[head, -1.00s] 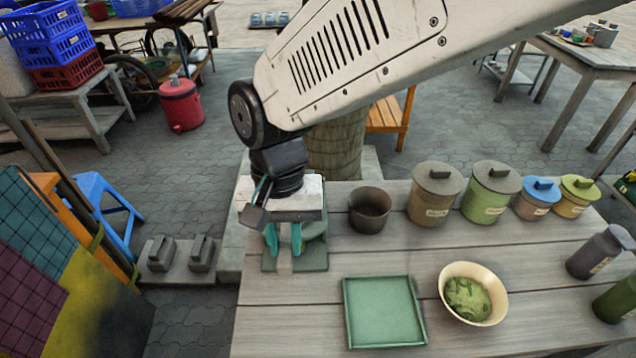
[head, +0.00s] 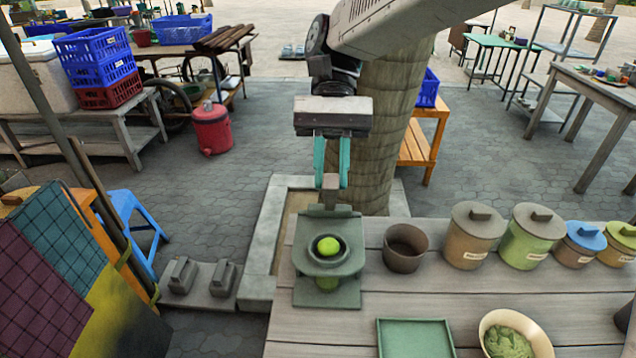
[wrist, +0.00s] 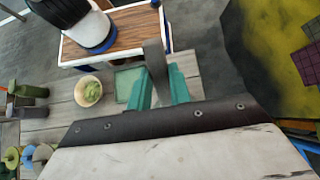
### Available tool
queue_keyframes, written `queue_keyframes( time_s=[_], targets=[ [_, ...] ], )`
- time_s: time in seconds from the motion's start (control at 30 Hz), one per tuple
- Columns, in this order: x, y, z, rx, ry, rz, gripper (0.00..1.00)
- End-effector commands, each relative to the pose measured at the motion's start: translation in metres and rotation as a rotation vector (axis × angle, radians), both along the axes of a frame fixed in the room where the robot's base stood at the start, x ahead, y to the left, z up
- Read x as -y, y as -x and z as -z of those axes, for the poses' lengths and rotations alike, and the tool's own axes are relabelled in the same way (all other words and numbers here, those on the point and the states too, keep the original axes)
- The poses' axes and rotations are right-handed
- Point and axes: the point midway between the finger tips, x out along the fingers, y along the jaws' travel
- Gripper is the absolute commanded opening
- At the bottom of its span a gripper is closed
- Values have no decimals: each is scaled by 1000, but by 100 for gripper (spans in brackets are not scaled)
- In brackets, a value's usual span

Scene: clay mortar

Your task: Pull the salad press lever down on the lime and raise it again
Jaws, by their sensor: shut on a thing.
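The grey-green salad press (head: 314,292) stands at the left end of the wooden table in the head view. The bright green lime (head: 328,246) sits in its round cup, open to view from above. My gripper (head: 331,181) is above and behind the cup, its teal fingers closed on the grey-brown lever (head: 331,187). The lever stands raised. In the wrist view the lever (wrist: 154,57) shows between the teal fingertips of my gripper (wrist: 158,84). The lever's lower part and hinge are hard to make out.
A dark pot (head: 405,249) stands close right of the press, with lidded canisters (head: 474,236) beyond it. A green tray (head: 416,338) and a bowl of greens (head: 512,338) are nearer. A tree trunk (head: 386,130) rises behind the table.

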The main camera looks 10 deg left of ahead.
Motion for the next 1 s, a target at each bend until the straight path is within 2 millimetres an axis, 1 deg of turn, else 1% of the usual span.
queue_keyframes(
  time_s=[0.2,0.6,0.63,0.67,0.7,1.0],
  targets=[
    [4,-2,-5,-37,1,10,0],
    [5,-2,-5,-41,2,11,0],
    [5,-2,-5,-41,2,11,28],
    [5,-2,-5,-41,2,11,36],
    [4,-2,-5,-41,2,11,42],
    [3,-1,-7,-40,2,9,42]
  ],
)
